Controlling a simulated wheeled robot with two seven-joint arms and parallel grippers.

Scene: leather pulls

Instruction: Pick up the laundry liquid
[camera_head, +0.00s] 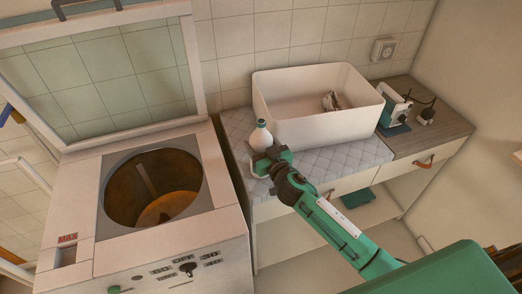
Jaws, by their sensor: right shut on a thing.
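My left gripper is not in view.
A white tub (290,132) with a small item inside stands close behind the bottle. An open top-loading washer (222,235) is at left, its lid raised. A green-and-white iron (393,108) sits at right. Quilted counter (365,153) is free right of the gripper.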

